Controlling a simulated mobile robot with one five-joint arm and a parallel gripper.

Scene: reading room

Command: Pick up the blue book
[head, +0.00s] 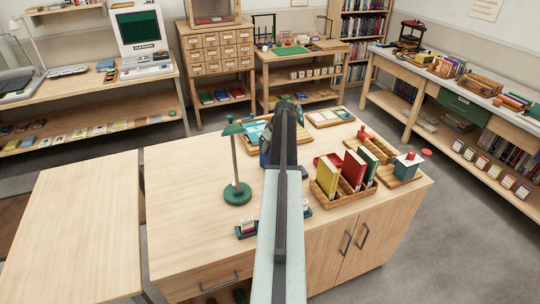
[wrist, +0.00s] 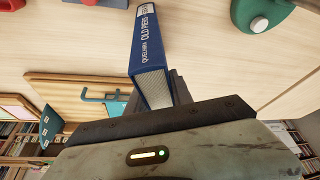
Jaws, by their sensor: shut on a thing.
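The blue book (wrist: 150,45) has white lettering on its spine and pale page edges at its near end. It is between the jaws of my gripper (wrist: 172,90) in the wrist view, and the gripper is shut on it. In the head view only a dark blue strip of the book (head: 264,153) shows left of my arm, which hides the rest of it and most of the gripper. I cannot tell whether the book touches the table.
The wooden table (head: 180,200) holds a green lamp (head: 236,190) left of my arm. A wooden rack (head: 326,195) with yellow, red and green books stands to the right. Trays and small items lie at the back. The table's left part is clear.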

